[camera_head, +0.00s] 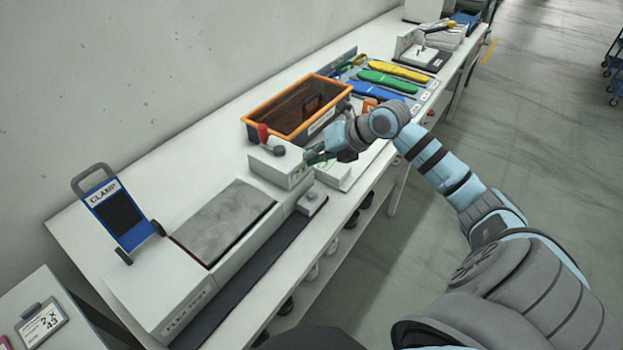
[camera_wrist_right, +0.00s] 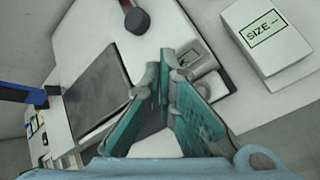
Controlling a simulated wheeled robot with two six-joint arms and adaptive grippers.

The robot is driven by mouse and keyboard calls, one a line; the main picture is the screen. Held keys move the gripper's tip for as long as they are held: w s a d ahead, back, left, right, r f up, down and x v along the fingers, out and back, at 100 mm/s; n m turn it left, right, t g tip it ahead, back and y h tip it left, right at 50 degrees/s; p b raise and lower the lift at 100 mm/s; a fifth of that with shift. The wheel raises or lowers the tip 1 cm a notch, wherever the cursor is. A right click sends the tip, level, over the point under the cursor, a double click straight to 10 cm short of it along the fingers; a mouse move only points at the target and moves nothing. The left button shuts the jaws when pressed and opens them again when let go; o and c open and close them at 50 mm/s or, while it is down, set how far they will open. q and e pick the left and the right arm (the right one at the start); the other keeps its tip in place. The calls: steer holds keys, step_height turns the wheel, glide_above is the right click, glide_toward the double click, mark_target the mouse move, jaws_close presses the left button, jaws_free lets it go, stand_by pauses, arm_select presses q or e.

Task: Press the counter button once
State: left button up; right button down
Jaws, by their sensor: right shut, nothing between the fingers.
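The flex tester (camera_head: 165,290) stands on the bench with a white housing (camera_head: 280,166) at its far end. A small grey block with a round button on top (camera_head: 312,198) sits beside this housing; it looks like the counter button. In the right wrist view the button (camera_wrist_right: 207,88) is just right of my fingers, and a small display (camera_wrist_right: 188,60) shows behind them. My right gripper (camera_head: 314,156) is shut and empty, close to the housing's right face and above and beyond the button. Its fingertips (camera_wrist_right: 163,76) partly cover the housing. I cannot tell whether they touch it. My left gripper is out of view.
A white box marked SIZE (camera_wrist_right: 262,42) lies right of my fingers. A blue CLAMP stand (camera_head: 115,212) is at left.

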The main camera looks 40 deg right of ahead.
mark_target(305, 186)
steer(key=shift+w+f, duration=0.1)
steer(key=shift+f, duration=0.35)
step_height(305, 186, down, 8)
steer(key=b, duration=0.7)
steer(key=shift+d, duration=0.15)
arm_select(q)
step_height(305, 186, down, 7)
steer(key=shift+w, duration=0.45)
arm_select(e)
steer(key=shift+s, duration=0.2)
steer(key=shift+f, duration=0.3)
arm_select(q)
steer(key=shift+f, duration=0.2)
arm_select(e)
steer(key=shift+s, duration=0.2)
arm_select(q)
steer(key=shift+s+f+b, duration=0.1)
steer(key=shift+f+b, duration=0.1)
steer(key=shift+b, duration=0.15)
arm_select(e)
steer(key=shift+s+f, duration=0.15)
steer(key=shift+f, duration=0.25)
